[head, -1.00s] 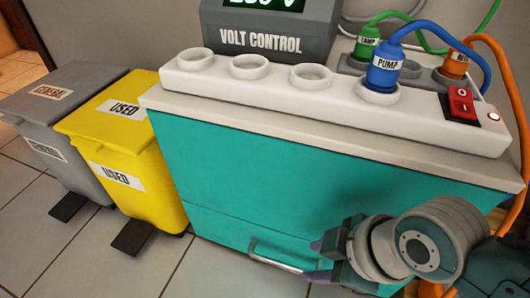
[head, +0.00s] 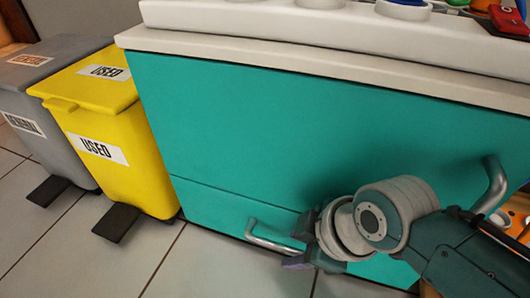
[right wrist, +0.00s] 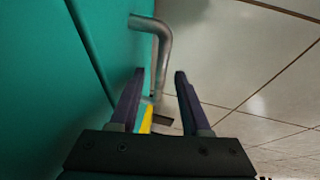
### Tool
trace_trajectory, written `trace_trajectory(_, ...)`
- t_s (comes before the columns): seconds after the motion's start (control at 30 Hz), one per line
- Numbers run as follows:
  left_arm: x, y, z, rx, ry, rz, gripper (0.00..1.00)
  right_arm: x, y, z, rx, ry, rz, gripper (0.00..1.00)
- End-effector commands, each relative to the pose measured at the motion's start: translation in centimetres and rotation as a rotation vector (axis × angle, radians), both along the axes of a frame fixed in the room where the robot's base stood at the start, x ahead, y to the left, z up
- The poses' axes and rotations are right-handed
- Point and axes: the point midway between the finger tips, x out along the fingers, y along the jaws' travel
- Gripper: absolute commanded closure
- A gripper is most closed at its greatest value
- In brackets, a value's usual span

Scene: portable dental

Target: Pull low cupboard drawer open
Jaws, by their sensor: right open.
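The teal cupboard (head: 300,130) has a low drawer (head: 212,208) below a thin seam; its front looks flush with the panel above. The drawer's metal bar handle (head: 265,240) runs along the front, its right end hidden by my right gripper (head: 300,245). The right gripper is open at that end, one purple finger above the bar and one below. In the right wrist view the handle (right wrist: 165,45) reaches in between the two open fingers (right wrist: 159,75), apart from both as far as I can see. My left gripper is out of view.
A yellow bin (head: 115,150) marked USED and a grey bin (head: 45,120) stand left of the cupboard, with black pedals on the floor. Another metal handle (head: 493,185) is on the upper panel at right. Tiled floor (head: 200,270) in front is clear.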

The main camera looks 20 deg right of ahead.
Motion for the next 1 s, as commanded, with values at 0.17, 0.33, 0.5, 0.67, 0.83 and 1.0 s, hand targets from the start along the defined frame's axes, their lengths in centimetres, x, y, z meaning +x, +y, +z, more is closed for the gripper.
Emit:
trace_trajectory(0.17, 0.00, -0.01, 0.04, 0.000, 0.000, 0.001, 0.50, 0.00, 0.01, 0.06, 0.000, 0.000, 0.000, 0.53)
trace_trajectory(0.33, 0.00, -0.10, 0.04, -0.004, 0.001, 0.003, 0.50, 0.00, 0.01, 0.06, 0.000, 0.000, 0.000, 0.68)
trace_trajectory(0.5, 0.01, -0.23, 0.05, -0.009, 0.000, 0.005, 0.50, -0.01, 0.00, 0.05, 0.000, 0.000, 0.000, 0.87)
trace_trajectory(0.67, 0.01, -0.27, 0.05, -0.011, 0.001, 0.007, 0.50, -0.01, 0.00, 0.04, 0.000, 0.000, 0.000, 1.00)
trace_trajectory(0.83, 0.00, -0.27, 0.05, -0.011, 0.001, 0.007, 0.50, -0.01, -0.01, 0.04, 0.000, 0.000, 0.000, 1.00)
trace_trajectory(1.0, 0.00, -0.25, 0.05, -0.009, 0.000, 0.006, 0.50, -0.01, -0.01, 0.04, 0.000, 0.000, 0.000, 1.00)
